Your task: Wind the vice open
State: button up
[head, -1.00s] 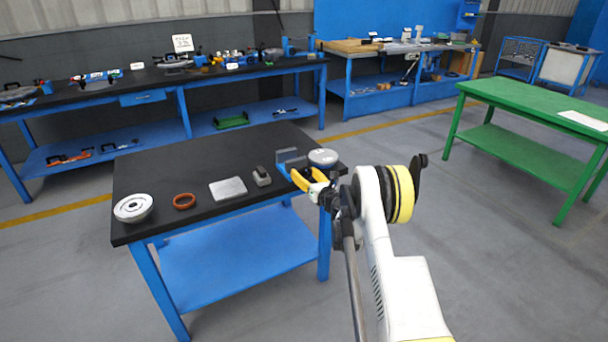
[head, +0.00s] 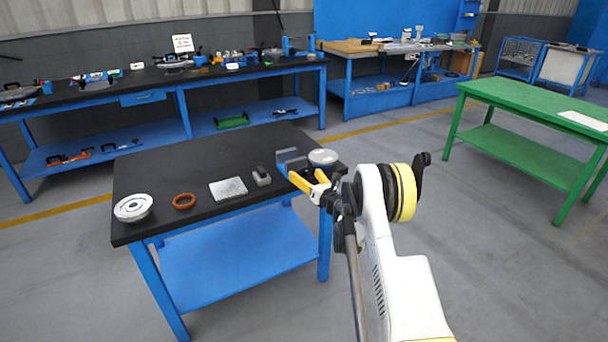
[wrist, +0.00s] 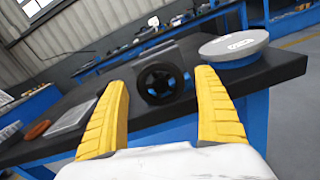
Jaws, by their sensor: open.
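The blue vice (head: 287,160) stands near the right end of the black-topped bench. In the wrist view its grey-and-black end (wrist: 180,55) faces me, with a round black ring-shaped part (wrist: 158,82) in the middle. My gripper (head: 306,174) is at the bench's right edge, in front of the vice. Its two yellow fingers are spread wide, one on each side of the round part in the wrist view (wrist: 162,80). Nothing is seen held between them. I cannot tell whether a finger touches the vice. The far side of the vice is hidden.
A grey round flanged part (head: 323,157) sits just right of the vice, close to the right finger. A small dark block (head: 262,177), a grey plate (head: 228,189), an orange ring (head: 184,201) and a pale flanged disc (head: 133,208) lie leftward.

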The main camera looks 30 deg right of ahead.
jog(key=s, duration=1.1)
jog(key=shift+d, duration=0.15)
jog(key=shift+w+r, duration=0.1)
jog(key=s+a+r+n+g+y, duration=0.2)
jog(key=s+a+r+n+g, duration=0.15)
jog(key=a+r+n, duration=0.55)
jog(key=s+a+r+n+g+y, duration=0.15)
jog(key=s+a+r+n, duration=0.25)
jog(key=a+r+n, duration=0.6)
jog(key=s+a+f+n+g+h, duration=0.1)
jog(key=s+a+n+g, duration=0.1)
jog(key=s+n, duration=0.4)
jog(key=s+a+f+n+g+h, duration=0.1)
jog(key=s+n, duration=0.5)
jog(key=s, duration=0.9)
jog(key=s+a+f+n+g+h, duration=0.1)
jog(key=s+a+n+g+h, duration=0.1)
jog(key=s+n, duration=0.5)
jog(key=s+a+g, duration=0.1)
jog(key=s, duration=0.2)
jog(key=shift+s+a+f, duration=0.25)
jog(key=shift+a, duration=0.05)
